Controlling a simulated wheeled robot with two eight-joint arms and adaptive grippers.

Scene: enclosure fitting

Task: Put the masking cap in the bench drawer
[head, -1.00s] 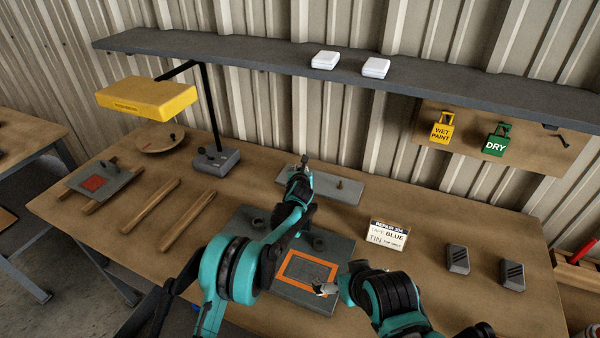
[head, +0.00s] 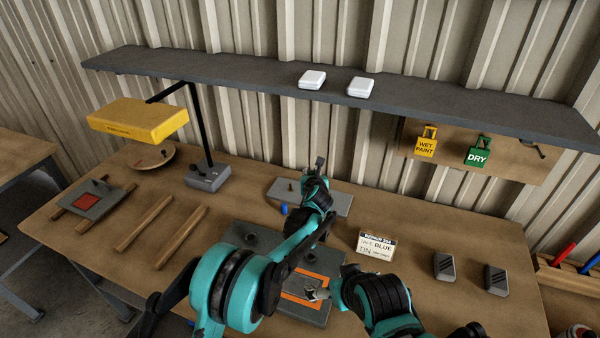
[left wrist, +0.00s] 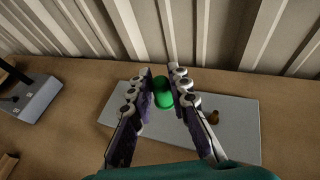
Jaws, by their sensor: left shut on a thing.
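My left gripper (head: 318,164) is over the light grey plate (head: 342,197) at the back of the bench. In the left wrist view its fingers are closed around a small rounded green piece (left wrist: 162,92), which looks like the masking cap. I cannot tell whether the cap touches the plate. In the head view the cap is not distinguishable at the fingertips. My right gripper (head: 317,293) is low over the dark board with the orange frame (head: 290,308); its jaw opening is unclear. No bench drawer shows in any view.
A small brown peg (head: 290,187) stands on the plate, and a small blue piece (head: 284,209) is in front of it. A label card (head: 377,244), two dark blocks (head: 444,266) and a yellow lamp (head: 138,121) stand around. The shelf (head: 230,78) overhangs the back.

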